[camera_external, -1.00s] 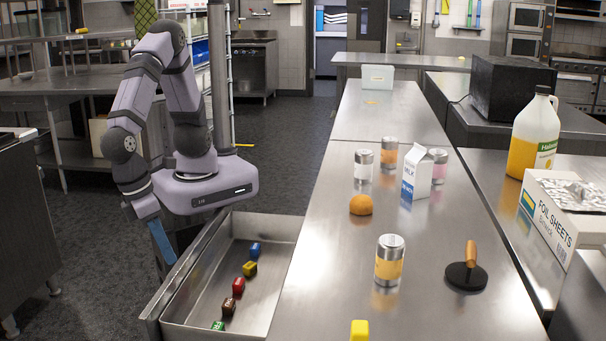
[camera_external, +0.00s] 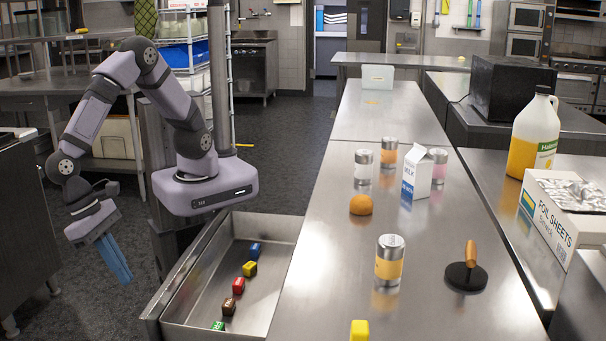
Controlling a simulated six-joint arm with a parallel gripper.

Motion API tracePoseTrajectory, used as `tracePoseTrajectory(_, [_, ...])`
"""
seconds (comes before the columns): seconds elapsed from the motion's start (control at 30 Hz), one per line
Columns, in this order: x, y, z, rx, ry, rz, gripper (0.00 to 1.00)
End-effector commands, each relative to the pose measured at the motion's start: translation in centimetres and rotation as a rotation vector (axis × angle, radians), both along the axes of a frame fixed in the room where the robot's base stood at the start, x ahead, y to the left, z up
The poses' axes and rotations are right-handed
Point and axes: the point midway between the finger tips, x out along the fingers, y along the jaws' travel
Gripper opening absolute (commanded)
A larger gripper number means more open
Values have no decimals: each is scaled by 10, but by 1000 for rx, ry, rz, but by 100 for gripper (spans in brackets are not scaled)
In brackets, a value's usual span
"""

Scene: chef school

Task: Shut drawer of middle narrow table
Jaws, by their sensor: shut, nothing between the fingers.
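The middle narrow table (camera_external: 325,270) is a long steel table running away from the camera. Its drawer (camera_external: 178,285) is pulled out to the left, with several small coloured blocks lying inside, among them a blue one (camera_external: 254,249), a yellow one (camera_external: 249,268) and a red one (camera_external: 238,286). My gripper (camera_external: 121,271), with blue fingers, points down to the left of the drawer's front panel. It is shut and empty, with a clear gap between it and the drawer.
On the table stand a milk carton (camera_external: 417,175), several cans, an orange ball-shaped item (camera_external: 361,205), a black press with a wooden handle (camera_external: 467,272) and a yellow block (camera_external: 359,330). A dark steel cabinet (camera_external: 25,230) stands at far left. Floor shows between it and the drawer.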

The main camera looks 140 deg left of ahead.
Motion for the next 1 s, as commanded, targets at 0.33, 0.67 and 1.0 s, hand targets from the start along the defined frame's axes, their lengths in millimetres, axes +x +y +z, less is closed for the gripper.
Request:
tracePoseTrajectory(0.33, [16, 18, -58, 4, 2, 3, 0])
tracePoseTrajectory(0.67, [42, 42, -68, 0, 0, 3, 0])
tracePoseTrajectory(1.0, [48, 49, -69, 0, 0, 1, 0])
